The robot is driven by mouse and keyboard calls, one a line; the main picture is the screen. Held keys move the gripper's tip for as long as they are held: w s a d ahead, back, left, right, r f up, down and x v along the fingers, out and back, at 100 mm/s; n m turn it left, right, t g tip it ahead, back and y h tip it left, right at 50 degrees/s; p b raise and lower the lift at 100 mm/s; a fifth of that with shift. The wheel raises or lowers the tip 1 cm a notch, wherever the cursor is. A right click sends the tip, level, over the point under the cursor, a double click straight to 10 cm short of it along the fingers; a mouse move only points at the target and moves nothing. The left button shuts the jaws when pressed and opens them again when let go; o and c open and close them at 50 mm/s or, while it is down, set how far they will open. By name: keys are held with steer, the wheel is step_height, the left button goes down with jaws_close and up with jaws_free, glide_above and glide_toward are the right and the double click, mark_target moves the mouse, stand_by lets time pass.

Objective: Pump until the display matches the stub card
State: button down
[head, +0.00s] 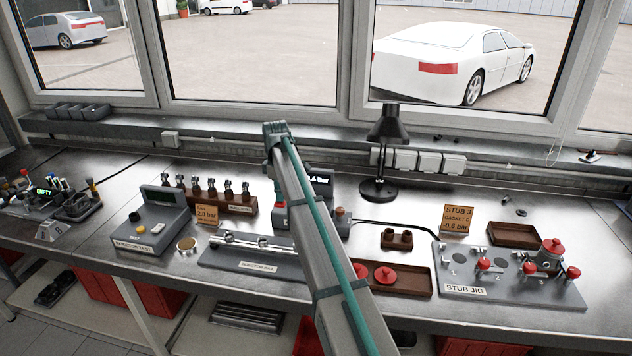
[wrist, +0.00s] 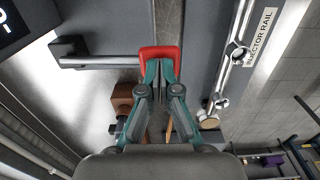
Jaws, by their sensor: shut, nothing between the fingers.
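The red U-shaped handle (wrist: 160,52) of the pump shows in the wrist view, with a metal rod (wrist: 100,62) running left from it. My gripper (wrist: 158,70) is shut and empty, its fingertips close together inside or over the handle; I cannot tell whether they touch it. In the head view my arm hides most of the pump and gripper. The dark display (head: 320,180) is partly covered there; it is cut off at the wrist view's corner (wrist: 12,20), so its full reading cannot be told. The stub card (head: 458,219) stands upright, reading "STUB 3, GASKET C" and apparently -0.5 bar.
The stub jig (head: 455,280) with red knobs is at the right, joined to a black hose (head: 390,222). A brown tray (head: 415,285) and a black lamp (head: 380,188) are near. Left are the injector rail (head: 245,258) and injector tester (head: 150,232).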

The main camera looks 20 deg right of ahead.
steer(key=shift+f+b, duration=0.35)
steer(key=shift+f, duration=1.1)
steer(key=shift+r+p, duration=1.25)
steer(key=shift+r, duration=1.05)
